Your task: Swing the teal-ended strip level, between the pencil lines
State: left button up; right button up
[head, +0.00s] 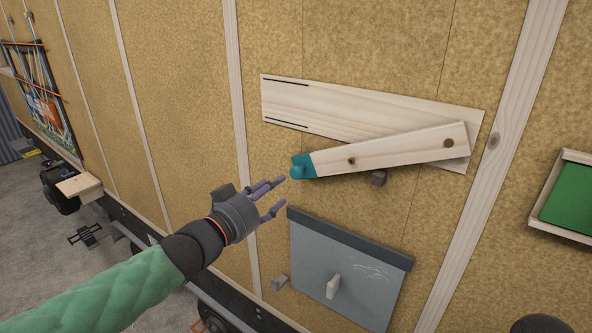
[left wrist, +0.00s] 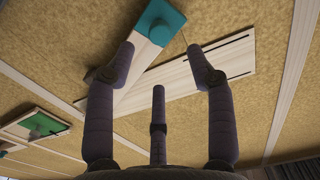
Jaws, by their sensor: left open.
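The wooden strip (head: 395,150) with a teal end (head: 304,167) is fixed near its right end to a pale board (head: 345,110) on the wall. The strip is tilted, its teal end lower and to the left, below the board's left part. The dark pencil lines (head: 286,81) are at the board's left end, one above the other. A teal knob (head: 297,171) stands on the teal end; it also shows in the left wrist view (left wrist: 160,34). My left gripper (head: 277,196) is open and empty, just left of and below the knob, apart from it.
A green-filled tray (head: 568,195) is at the right. The wall left of the board is clear.

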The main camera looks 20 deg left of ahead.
aim_at(295, 175)
pick_arm(q)
jog(key=p+x, duration=0.1)
jog(key=x, duration=0.8)
jog(key=shift+w+f, duration=0.1)
jog(key=shift+w, duration=0.2)
jog(key=shift+c, duration=0.2)
grip_shut()
jog(key=shift+d, duration=0.15)
